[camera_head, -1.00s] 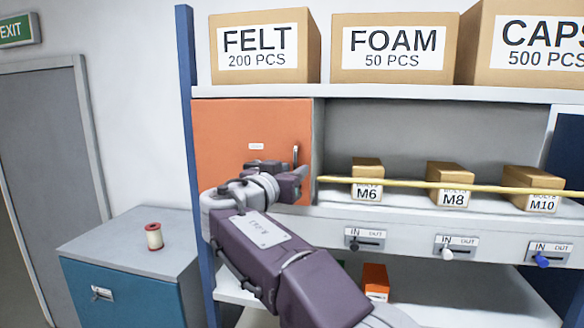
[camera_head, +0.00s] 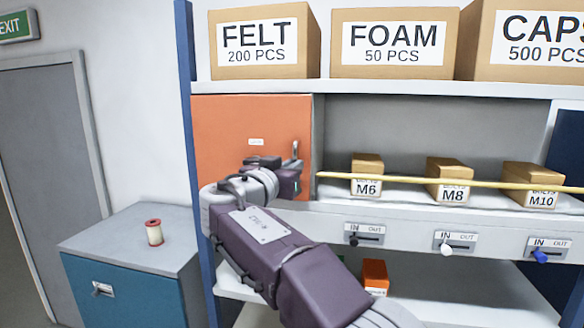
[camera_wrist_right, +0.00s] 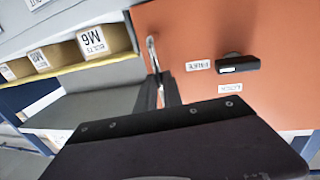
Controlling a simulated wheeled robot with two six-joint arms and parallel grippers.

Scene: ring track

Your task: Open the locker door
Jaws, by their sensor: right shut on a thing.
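The orange locker door (camera_head: 225,125) is at the left end of the shelf unit in the head view and looks closed. An upright metal handle (camera_head: 296,150) stands near its right edge. My right gripper (camera_head: 296,173) is shut on the lower part of this handle; its own wrist hides part of the door. In the right wrist view the handle (camera_wrist_right: 153,55) runs down between the dark fingers (camera_wrist_right: 163,92), in front of the orange door (camera_wrist_right: 200,30). A black latch (camera_wrist_right: 238,63) with small labels sits on the door there. My left gripper is not in view.
A yellow rail (camera_head: 420,181) crosses in front of an open bay with small cartons (camera_head: 450,170). Slide levers (camera_head: 447,250) are below. A teal cabinet (camera_head: 120,290) with a thread spool (camera_head: 154,232) stands at left. Large boxes (camera_head: 390,65) sit above.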

